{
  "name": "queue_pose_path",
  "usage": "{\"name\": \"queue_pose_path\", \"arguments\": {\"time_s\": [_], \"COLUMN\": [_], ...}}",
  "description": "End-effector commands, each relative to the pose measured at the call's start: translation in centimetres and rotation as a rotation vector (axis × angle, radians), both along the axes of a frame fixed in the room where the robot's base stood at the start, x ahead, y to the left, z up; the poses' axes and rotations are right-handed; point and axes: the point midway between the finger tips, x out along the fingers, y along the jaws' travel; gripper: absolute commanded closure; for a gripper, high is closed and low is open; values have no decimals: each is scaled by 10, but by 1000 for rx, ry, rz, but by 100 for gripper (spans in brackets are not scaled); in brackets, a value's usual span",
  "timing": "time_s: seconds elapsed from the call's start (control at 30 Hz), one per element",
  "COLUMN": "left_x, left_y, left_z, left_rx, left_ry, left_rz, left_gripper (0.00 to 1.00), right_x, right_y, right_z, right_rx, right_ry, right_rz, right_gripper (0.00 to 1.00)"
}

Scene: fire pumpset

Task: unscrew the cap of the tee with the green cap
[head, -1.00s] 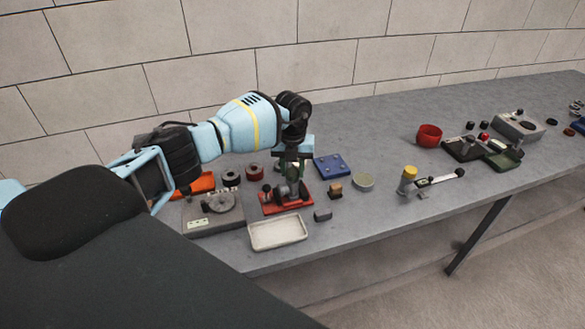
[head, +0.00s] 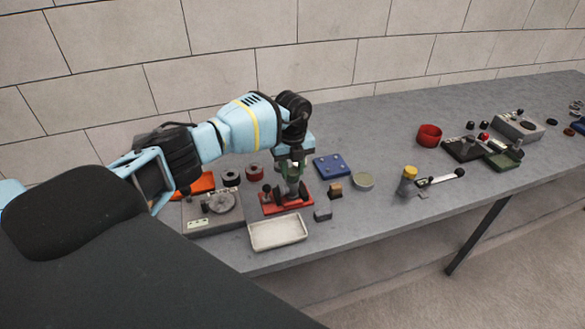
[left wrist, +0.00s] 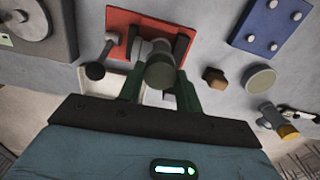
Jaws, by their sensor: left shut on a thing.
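The tee (head: 291,199) stands on a red base plate (head: 270,209) on the bench. The red base also shows in the left wrist view (left wrist: 121,17). My left gripper (head: 292,179) points down over the tee, its green fingers on either side of its top. In the left wrist view the dark green-grey round cap (left wrist: 160,72) sits between the fingers, in line with the tee beneath. The gripper is shut on the cap. I cannot tell whether the cap still touches the tee. My right gripper is not in view.
A white tray (head: 277,234) lies in front of the red base, a grey fixture (head: 199,223) to its left. A blue plate (head: 332,166), round tin (head: 363,181) and brown block (head: 335,190) are to its right. A yellow-topped fitting (head: 409,173) stands farther right.

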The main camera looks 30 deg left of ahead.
Motion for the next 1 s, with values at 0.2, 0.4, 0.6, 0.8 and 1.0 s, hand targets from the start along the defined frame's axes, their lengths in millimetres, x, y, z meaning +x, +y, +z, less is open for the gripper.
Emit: {"name": "queue_pose_path", "arguments": {"time_s": [0.2,0.4,0.6,0.8,1.0], "left_x": [0,0,0,0,0], "left_y": [0,0,1,0,0], "left_z": [0,0,-2,-2,0], "left_rx": [0,0,0,0,0], "left_ry": [0,0,2,3,0], "left_rz": [-2,-5,-166,-368,-407], "left_gripper": [50,50,50,50,50], "right_x": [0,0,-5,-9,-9], "right_y": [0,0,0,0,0], "right_z": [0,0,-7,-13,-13], "right_rx": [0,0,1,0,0], "right_ry": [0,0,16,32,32], "right_rz": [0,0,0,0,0], "right_gripper": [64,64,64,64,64]}}
